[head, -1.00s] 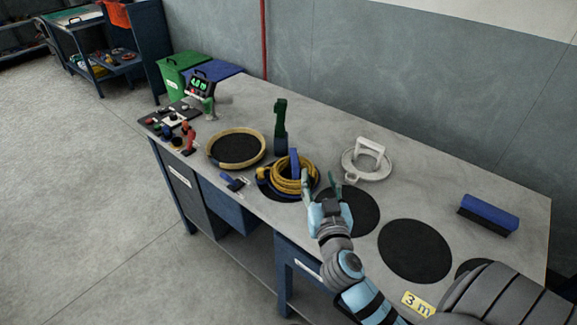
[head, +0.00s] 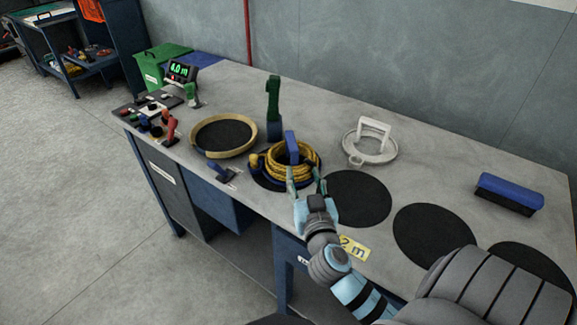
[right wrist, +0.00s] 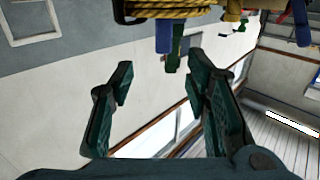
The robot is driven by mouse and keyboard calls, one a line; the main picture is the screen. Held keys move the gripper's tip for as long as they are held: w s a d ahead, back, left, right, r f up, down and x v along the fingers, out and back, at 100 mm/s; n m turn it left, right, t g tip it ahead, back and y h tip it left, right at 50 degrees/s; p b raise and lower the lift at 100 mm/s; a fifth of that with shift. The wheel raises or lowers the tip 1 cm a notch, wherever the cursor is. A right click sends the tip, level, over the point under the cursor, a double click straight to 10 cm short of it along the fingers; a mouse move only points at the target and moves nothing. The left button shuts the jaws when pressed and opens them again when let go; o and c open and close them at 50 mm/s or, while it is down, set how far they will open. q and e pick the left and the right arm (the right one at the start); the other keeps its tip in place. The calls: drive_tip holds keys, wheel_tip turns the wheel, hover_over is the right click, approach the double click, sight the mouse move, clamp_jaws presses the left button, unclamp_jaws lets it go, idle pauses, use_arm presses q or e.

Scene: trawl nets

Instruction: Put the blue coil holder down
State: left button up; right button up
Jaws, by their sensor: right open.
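The blue coil holder (head: 291,146) stands on the bench with a yellow rope coil (head: 268,170) around its upright blue handle. It rests on a black disc, and its blue base shows at the edges. In the right wrist view the yellow coil (right wrist: 165,9) is at the top edge, partly cut off. My right gripper (head: 306,184) is open and empty at the near side of the coil, its fingertips close to the rope. In the right wrist view the open fingers (right wrist: 160,82) have nothing between them. My left gripper is out of view.
A tan round tray (head: 254,142) stands left of the coil. A green-and-blue upright tool (head: 273,105) stands behind it. A white ring holder (head: 377,151) is at right rear, and a blue brush (head: 509,193) farther right. Bare black discs (head: 360,198) lie to the right.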

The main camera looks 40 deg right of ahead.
sight(292, 140)
drive_tip(key=x, duration=0.9)
drive_tip(key=p+x, duration=0.1)
drive_tip(key=x, duration=0.4)
drive_tip(key=shift+w+a+r, duration=0.1)
drive_tip(key=shift+w+r, duration=0.1)
drive_tip(key=shift+r, duration=0.2)
drive_tip(key=shift+s, duration=0.1)
clamp_jaws()
